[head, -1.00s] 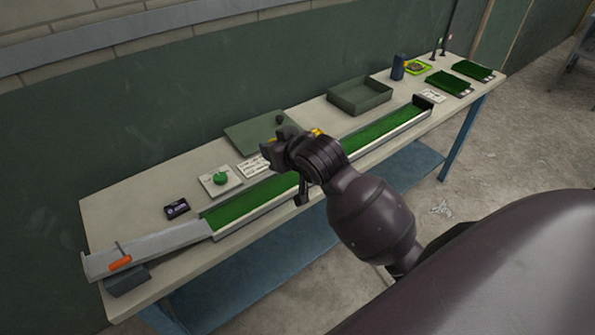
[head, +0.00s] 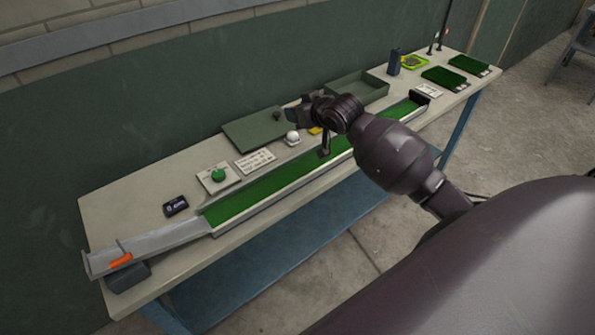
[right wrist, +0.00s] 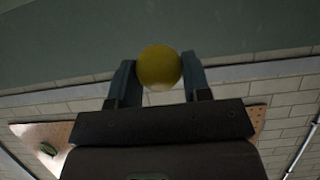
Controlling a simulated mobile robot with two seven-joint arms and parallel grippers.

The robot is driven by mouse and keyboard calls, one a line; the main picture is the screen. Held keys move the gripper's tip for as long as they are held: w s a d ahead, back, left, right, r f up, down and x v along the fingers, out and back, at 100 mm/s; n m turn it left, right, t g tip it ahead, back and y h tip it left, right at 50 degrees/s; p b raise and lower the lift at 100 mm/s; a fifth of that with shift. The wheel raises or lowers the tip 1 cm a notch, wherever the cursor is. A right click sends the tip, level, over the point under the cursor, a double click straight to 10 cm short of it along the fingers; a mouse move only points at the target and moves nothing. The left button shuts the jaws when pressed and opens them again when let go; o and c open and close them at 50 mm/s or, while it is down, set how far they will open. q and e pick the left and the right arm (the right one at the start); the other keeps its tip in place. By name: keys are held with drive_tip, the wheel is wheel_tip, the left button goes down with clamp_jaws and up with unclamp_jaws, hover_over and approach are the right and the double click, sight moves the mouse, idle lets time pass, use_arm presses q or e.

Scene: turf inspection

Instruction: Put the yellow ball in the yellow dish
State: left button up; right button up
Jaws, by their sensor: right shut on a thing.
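The yellow ball (right wrist: 160,67) is between the two fingers of my right gripper (right wrist: 160,80) in the right wrist view, and the fingers are shut on it. My left gripper is not in view.
A white ball (head: 292,138) on a small stand sits left of the yellow thing. A green ball (head: 218,175) is on a white plate. A long green turf channel (head: 270,186) runs along the bench (head: 150,200). A flat green board (head: 250,131) and an open green tray (head: 372,84) stand behind.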

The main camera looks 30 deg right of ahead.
wheel_tip(320, 180, down, 20)
drive_tip(key=shift+r+p, duration=0.25)
drive_tip(key=shift+p, duration=0.05)
idle(0.3)
drive_tip(key=shift+f, duration=0.15)
drive_tip(key=o, duration=0.9)
